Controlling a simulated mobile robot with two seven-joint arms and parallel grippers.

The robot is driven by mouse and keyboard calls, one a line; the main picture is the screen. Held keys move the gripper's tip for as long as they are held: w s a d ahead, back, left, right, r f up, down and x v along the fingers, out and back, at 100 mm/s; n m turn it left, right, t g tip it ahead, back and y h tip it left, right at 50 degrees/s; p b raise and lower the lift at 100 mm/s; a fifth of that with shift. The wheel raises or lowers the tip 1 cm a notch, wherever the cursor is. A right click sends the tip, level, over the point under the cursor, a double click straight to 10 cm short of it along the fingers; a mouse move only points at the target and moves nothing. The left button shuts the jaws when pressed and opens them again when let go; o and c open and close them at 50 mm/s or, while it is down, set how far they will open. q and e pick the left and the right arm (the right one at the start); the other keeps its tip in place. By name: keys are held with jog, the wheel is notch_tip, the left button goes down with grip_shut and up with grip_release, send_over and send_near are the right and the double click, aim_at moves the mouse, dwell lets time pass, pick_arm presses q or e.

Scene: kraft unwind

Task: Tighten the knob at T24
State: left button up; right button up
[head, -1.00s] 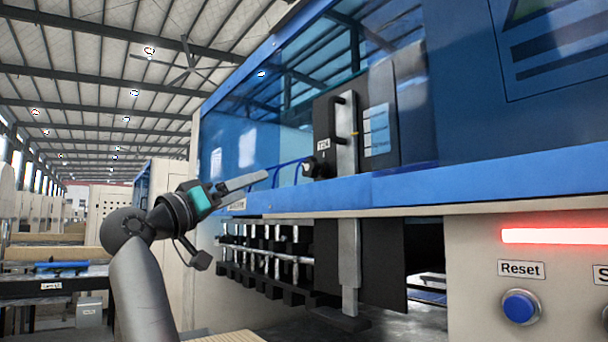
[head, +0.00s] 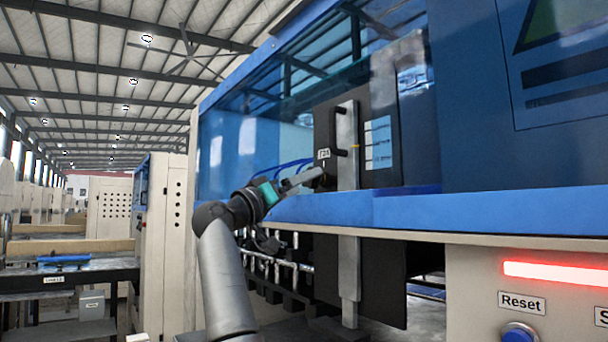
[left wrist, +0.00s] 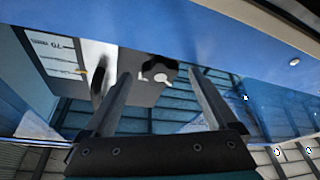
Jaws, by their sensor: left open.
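The black knob shows in the left wrist view (left wrist: 160,70) as a dark round part with a pale tip, on a light panel. In the head view, the spot below the small tag (head: 323,154), which seems to read T24, is largely covered by my gripper's fingers. My left gripper (head: 314,175) reaches in from the left with its fingertips at that spot. In the left wrist view its two fingers (left wrist: 159,74) are apart, with the knob between and beyond their tips. Contact cannot be told. My right gripper is not in view.
A blue machine frame edge (head: 330,209) runs just below my left gripper. A vertical metal bar (head: 347,145) stands right of the tag, on a black plate. Metal rods hang below the frame. A Reset button (head: 518,332) is at lower right.

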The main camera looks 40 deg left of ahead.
pick_arm(q)
jog(key=shift+w+r, duration=0.25)
jog(key=shift+w, duration=0.4)
jog(key=c, duration=1.4)
